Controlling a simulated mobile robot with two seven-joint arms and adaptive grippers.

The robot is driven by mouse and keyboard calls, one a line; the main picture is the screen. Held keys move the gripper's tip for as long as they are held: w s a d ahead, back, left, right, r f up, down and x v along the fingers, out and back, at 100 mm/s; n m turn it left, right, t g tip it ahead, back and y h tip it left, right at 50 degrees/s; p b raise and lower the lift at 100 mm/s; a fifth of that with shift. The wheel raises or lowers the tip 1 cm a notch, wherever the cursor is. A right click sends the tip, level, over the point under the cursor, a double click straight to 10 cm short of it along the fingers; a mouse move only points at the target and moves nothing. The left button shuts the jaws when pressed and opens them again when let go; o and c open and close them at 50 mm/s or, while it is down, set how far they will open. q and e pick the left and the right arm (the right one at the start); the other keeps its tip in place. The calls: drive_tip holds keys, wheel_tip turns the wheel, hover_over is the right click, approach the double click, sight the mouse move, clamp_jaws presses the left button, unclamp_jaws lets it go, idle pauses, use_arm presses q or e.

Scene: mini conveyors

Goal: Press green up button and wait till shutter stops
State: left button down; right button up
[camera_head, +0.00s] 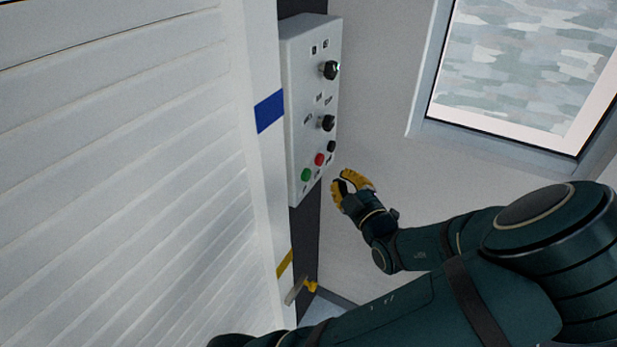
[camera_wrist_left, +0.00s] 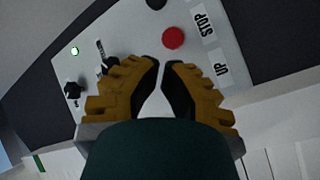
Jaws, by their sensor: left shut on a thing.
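The grey control panel (camera_head: 313,105) is mounted on the wall beside the shutter. The green up button (camera_head: 306,175) sits at its low end, with the red stop button (camera_head: 319,159) and a black button (camera_head: 332,146) beside it. The red button (camera_wrist_left: 173,37) and the "UP" label (camera_wrist_left: 222,67) show there; the green button does not. My right gripper is out of view.
The white slatted shutter (camera_head: 120,150) fills the left, beside a pale post with a blue band (camera_head: 269,111). Two black knobs (camera_head: 328,70) stick out of the panel. A framed window (camera_head: 525,65) is at upper right. Bare wall (camera_head: 375,100) lies between panel and window.

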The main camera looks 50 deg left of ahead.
sight(306, 175)
use_arm(q)
drive_tip(key=shift+s+a+b, duration=0.15)
drive_tip(key=shift+s+a, duration=0.05)
drive_tip(key=shift+a, duration=0.5)
drive_tip(key=shift+s+a+b, duration=0.1)
drive_tip(key=shift+s+a, duration=0.15)
drive_tip(key=shift+a, duration=0.45)
drive_tip(key=shift+s+a+b, duration=0.15)
drive_tip(key=shift+s+a, duration=0.05)
drive_tip(key=shift+a, duration=0.5)
drive_tip(key=shift+a, duration=0.1)
drive_tip(key=shift+s+a, duration=0.1)
drive_tip(key=shift+a, duration=0.25)
